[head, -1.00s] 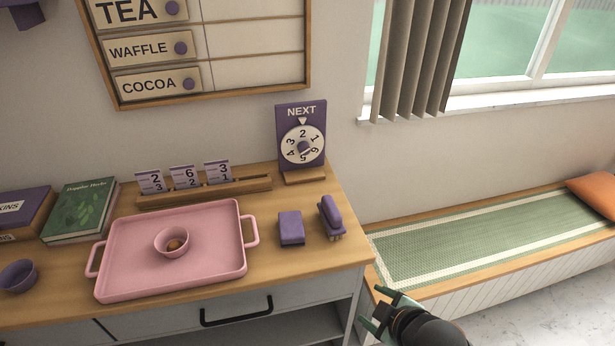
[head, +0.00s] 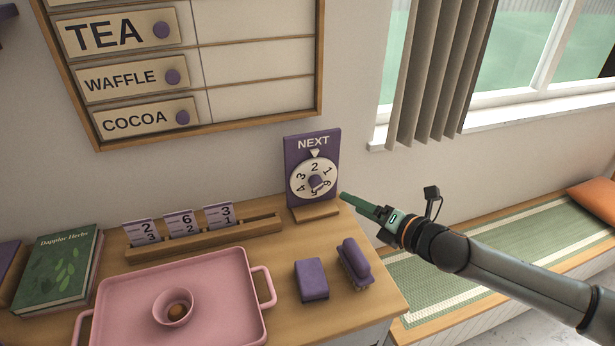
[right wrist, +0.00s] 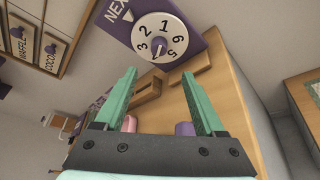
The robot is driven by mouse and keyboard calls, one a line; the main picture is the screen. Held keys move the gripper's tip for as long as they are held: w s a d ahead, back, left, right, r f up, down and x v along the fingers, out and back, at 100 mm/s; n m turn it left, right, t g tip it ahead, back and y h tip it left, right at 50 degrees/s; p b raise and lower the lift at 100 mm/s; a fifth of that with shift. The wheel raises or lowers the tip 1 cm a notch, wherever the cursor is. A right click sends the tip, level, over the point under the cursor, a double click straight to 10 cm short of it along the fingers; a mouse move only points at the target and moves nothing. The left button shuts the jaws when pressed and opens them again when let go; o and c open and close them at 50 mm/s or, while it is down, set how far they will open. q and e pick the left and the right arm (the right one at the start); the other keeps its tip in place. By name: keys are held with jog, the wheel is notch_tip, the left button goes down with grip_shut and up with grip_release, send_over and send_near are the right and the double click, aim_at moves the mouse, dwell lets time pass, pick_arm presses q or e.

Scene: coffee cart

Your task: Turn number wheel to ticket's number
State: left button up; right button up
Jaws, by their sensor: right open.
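The number wheel (head: 314,180) is a white dial with a purple knob, on a purple board (head: 297,148) marked NEXT. Its white pointer sits above the 2. It also shows in the right wrist view (right wrist: 160,37). Several tickets stand in a wooden rack (head: 200,240): a ticket with 2 over 3 (head: 141,232), one with 6 over 2 (head: 182,224), and one with 3 over 1 (head: 219,215). My right gripper (head: 346,198) is open and empty, just right of the dial, its green fingers pointing toward it without touching. Those fingers also show in the right wrist view (right wrist: 158,74).
A pink tray (head: 225,285) with a small bowl (head: 173,306) lies in front of the rack. A purple block (head: 311,279) and a purple brush (head: 355,262) lie right of it. A green book (head: 58,268) is at left. A bench (head: 440,285) stands at right.

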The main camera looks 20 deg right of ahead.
aim_at(319, 186)
jog(key=p+x, duration=0.1)
jog(key=x, duration=1.1)
jog(key=shift+w+a, duration=0.1)
jog(key=shift+w, duration=0.15)
grip_shut()
dwell(0.4)
